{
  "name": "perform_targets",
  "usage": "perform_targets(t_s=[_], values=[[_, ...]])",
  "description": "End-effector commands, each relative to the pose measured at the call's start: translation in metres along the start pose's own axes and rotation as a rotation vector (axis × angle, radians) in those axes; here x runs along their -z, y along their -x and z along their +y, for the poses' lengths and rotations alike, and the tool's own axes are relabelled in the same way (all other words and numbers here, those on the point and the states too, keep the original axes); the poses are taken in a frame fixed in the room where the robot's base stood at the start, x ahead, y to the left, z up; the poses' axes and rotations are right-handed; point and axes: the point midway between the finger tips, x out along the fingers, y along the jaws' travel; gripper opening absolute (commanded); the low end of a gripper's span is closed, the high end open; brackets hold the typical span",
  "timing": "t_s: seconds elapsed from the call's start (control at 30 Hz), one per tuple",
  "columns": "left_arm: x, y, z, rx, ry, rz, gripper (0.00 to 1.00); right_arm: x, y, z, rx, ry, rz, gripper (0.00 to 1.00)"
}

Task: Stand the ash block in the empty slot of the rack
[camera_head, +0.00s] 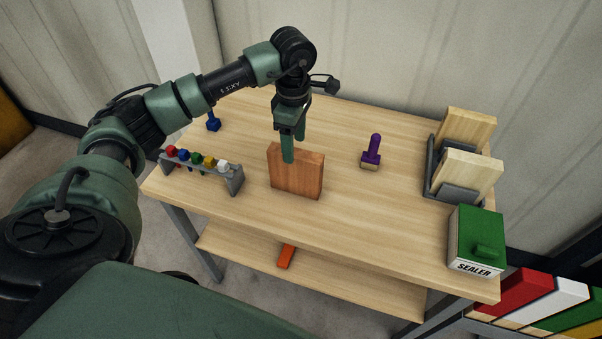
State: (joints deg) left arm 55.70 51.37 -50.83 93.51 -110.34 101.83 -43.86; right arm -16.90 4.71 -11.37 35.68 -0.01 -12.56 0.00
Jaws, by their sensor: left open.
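A reddish-brown wooden block (296,179) stands upright on the table, left of its middle. My left gripper (293,150) is open above it, pointing down. One finger is in front of the block's near face and the other is at its far side, by the top edge. I cannot tell whether they touch it. A grey rack (430,178) stands at the table's right end. It holds two pale wooden blocks, one at the back (468,127) and one nearer (472,174). There is a gap between them, partly hidden by the nearer block. My right gripper is out of view.
A small grey holder (236,181) with several coloured-headed pegs stands left. A blue stamp-like piece (213,122) is behind it. A purple-handled stamp (372,152) stands between block and rack. A green-topped sealer box (477,239) is at the front right corner. The table's front middle is clear.

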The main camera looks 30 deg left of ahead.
Motion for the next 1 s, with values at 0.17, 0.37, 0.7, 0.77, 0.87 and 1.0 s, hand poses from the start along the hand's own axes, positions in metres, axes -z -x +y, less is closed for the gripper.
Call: perform_targets(t_s=[0.17,0.37,0.7,0.77,0.87,1.0], values=[[0.001,-0.022,0.001,-0.003,0.003,0.0,0.6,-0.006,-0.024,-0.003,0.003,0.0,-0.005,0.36],[0.001,-0.037,0.001,0.001,0.005,0.0,0.6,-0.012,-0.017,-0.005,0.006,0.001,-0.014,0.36],[-0.001,-0.08,0.004,0.003,0.004,-0.001,0.6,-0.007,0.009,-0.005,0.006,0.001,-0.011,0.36],[-0.002,-0.089,0.005,0.001,0.004,-0.003,0.6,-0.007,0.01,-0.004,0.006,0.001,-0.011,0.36],[-0.001,-0.098,0.005,-0.001,0.004,-0.002,0.6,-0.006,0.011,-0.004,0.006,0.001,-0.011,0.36],[-0.001,-0.101,0.006,-0.003,0.004,-0.002,0.6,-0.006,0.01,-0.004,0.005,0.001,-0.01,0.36]])
